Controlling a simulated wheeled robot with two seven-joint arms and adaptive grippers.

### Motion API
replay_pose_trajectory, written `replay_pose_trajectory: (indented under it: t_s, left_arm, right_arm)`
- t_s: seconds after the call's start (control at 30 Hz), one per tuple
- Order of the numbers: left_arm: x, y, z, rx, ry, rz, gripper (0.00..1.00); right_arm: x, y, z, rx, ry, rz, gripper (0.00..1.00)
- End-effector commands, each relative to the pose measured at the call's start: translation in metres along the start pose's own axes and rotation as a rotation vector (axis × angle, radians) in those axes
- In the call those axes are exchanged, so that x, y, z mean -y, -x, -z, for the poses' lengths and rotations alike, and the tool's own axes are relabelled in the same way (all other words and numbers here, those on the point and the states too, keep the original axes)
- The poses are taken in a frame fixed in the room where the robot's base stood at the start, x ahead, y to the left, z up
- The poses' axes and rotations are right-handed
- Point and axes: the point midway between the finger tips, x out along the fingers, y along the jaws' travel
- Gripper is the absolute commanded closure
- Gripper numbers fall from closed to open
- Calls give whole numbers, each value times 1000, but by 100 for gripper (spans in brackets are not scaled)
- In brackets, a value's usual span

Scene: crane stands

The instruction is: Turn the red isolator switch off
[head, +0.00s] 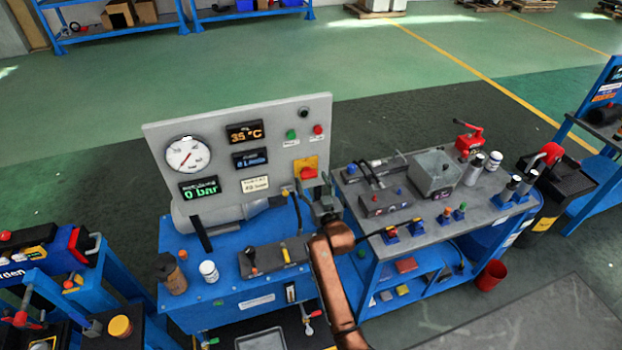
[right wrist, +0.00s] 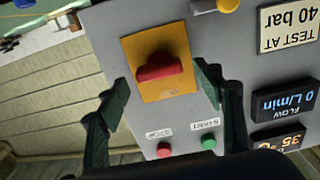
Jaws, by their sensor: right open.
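The red isolator switch (head: 308,173) sits on a yellow plate (head: 299,164) at the lower right of the grey upright panel (head: 225,130). In the right wrist view the red switch knob (right wrist: 160,68) shows close up on its yellow plate (right wrist: 130,48), with its bar lying roughly across the picture. My right gripper (head: 320,198) is in front of the panel, just below and right of the switch. In the right wrist view its open fingers (right wrist: 162,82) show on either side of the plate, with nothing between them gripped. Contact with the panel cannot be told. My left gripper is not in view.
Red stop (right wrist: 164,150) and green start (right wrist: 208,142) buttons are close to the switch. A gauge (head: 187,154) and displays fill the panel's left. A grey bench (head: 470,215) with tools and fittings stands right of the arm. The blue bench top (head: 215,250) lies below.

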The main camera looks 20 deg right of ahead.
Motion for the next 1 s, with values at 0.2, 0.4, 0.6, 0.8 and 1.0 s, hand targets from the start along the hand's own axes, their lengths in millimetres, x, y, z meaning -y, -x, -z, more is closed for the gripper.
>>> replay_pose_trajectory:
  t_s: [0.2,0.4,0.6,0.8,1.0]
  left_arm:
    - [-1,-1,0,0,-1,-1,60]
    - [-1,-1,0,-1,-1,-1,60]
    - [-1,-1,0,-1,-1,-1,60]
    - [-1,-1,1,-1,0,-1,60]
    - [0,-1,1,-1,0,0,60]
  right_arm:
    - [0,-17,0,0,0,0,39]
    - [0,-18,0,0,0,0,39]
    - [0,-18,0,0,0,0,48]
    - [0,-18,0,0,0,0,62]
    - [0,-18,0,0,0,0,76]
